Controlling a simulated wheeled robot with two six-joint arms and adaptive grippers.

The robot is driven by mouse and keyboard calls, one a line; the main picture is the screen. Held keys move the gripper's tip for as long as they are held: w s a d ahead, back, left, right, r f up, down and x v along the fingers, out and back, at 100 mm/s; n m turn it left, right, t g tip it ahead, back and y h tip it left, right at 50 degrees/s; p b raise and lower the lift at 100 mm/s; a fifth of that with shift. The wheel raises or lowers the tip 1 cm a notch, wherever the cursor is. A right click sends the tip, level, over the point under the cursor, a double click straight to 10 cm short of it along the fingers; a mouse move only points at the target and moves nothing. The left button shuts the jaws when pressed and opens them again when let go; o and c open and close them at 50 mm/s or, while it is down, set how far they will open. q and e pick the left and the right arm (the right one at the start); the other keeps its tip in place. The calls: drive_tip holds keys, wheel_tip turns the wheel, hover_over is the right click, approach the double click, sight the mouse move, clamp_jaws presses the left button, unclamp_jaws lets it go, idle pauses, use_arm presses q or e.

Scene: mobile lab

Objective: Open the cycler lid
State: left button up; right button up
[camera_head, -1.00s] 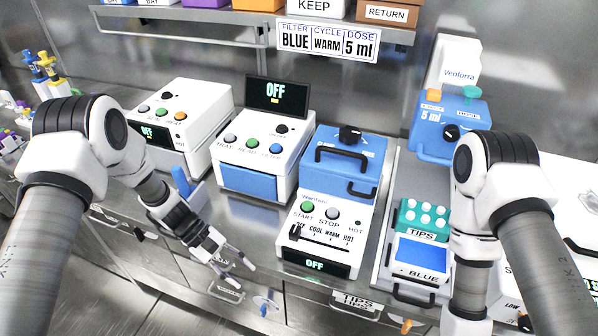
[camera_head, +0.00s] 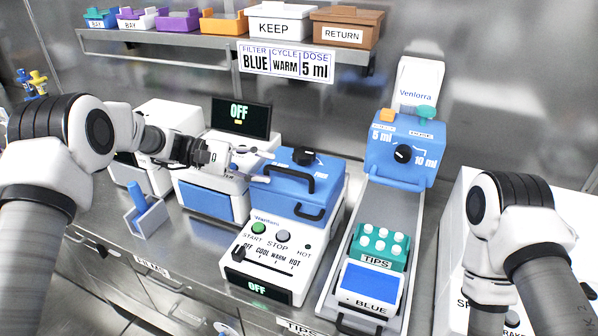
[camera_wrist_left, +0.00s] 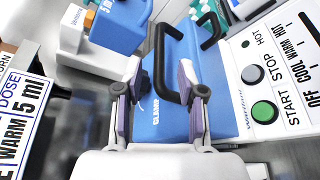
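The cycler (camera_head: 268,259) is a white unit with START and STOP buttons and a display reading OFF. Its blue lid (camera_head: 286,203) is down, with a black knob (camera_head: 304,157) and a black bar handle (camera_head: 296,172) on top. My left gripper (camera_head: 268,167) is open at the lid's left side, level with this handle. In the left wrist view, the open fingers (camera_wrist_left: 161,78) spread on both sides of the lid handle (camera_wrist_left: 161,60), not closed on it. A second black handle (camera_head: 309,214) is at the lid's front. My right gripper is out of view.
A tray with green TIPS (camera_head: 381,246) and a BLUE box (camera_head: 369,286) stands right of the cycler. A blue dosing unit (camera_head: 402,160) is behind it. Another white device (camera_head: 213,196) stands left, under my left arm. A shelf with bins (camera_head: 276,27) hangs above.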

sight(281, 169)
use_arm(q)
drive_tip(key=p+x, duration=0.1)
drive_tip(key=x, duration=0.5)
drive_tip(key=shift+d, duration=0.3)
drive_tip(key=shift+a, duration=0.4)
drive_tip(key=shift+c, duration=0.2)
clamp_jaws()
drive_tip(key=shift+w+r, duration=0.1)
drive_tip(key=shift+w+d+r, duration=0.15)
drive_tip(key=shift+w+r, duration=0.2)
drive_tip(key=shift+r, duration=0.05)
drive_tip(key=shift+w+d+r+p, duration=0.25)
drive_tip(key=shift+w+d+r, duration=0.2)
drive_tip(key=shift+w+r, duration=0.75)
drive_tip(key=shift+w+d+r+p, duration=0.25)
drive_tip(key=shift+w+d+r, duration=0.25)
drive_tip(key=shift+w+r, duration=0.75)
drive_tip(key=shift+w+d+r+p, duration=0.25)
drive_tip(key=shift+w+d+r, duration=0.2)
drive_tip(key=shift+w+r, duration=0.75)
drive_tip(key=shift+w+f, duration=0.3)
drive_tip(key=shift+w, duration=0.15)
